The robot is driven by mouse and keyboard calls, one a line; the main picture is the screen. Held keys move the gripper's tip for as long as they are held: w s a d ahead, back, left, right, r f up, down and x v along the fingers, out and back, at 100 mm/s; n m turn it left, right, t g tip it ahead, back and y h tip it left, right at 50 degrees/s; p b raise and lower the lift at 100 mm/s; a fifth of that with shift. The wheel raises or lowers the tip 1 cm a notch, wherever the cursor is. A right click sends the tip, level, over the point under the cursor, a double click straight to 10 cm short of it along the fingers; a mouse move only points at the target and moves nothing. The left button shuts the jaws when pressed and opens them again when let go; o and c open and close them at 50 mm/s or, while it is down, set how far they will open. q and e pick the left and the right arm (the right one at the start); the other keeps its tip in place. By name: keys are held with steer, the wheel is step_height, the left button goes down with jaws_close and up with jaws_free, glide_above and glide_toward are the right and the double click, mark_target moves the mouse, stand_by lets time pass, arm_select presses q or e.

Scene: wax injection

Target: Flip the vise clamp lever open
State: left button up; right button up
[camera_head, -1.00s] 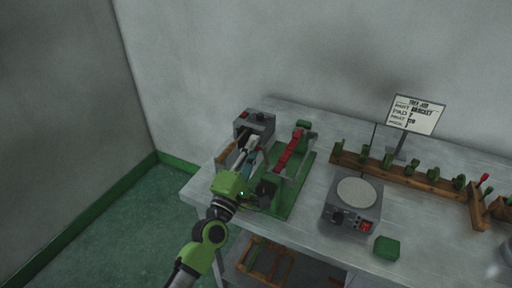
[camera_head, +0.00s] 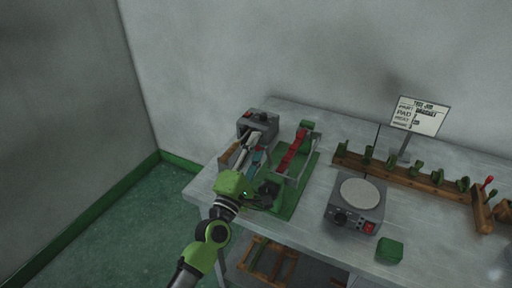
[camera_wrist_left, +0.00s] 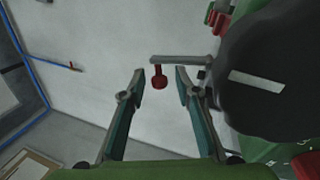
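The vise clamp is a green-based fixture (camera_head: 284,203) with a long red part (camera_head: 292,151) along its top, at the left end of the bench in the head view. My left gripper (camera_head: 259,157) reaches in over its left side, teal fingers pointing away from me. In the left wrist view the gripper (camera_wrist_left: 160,72) is open. A grey lever (camera_wrist_left: 185,60) with a dark red knob (camera_wrist_left: 159,80) extends across the gap, and the knob appears between the two fingertips, with no clear contact. A large dark round part (camera_wrist_left: 268,75) stands right of the fingers. My right gripper is out of view.
A grey box (camera_head: 259,121) stands behind the gripper. A round-topped hot plate unit (camera_head: 357,203) and a green block (camera_head: 389,249) are to the right. A wooden rack (camera_head: 425,181) with green pieces and a sign (camera_head: 419,116) stand behind. The bench's front left is clear.

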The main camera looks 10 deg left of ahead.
arm_select(q)
steer(key=v, duration=1.2)
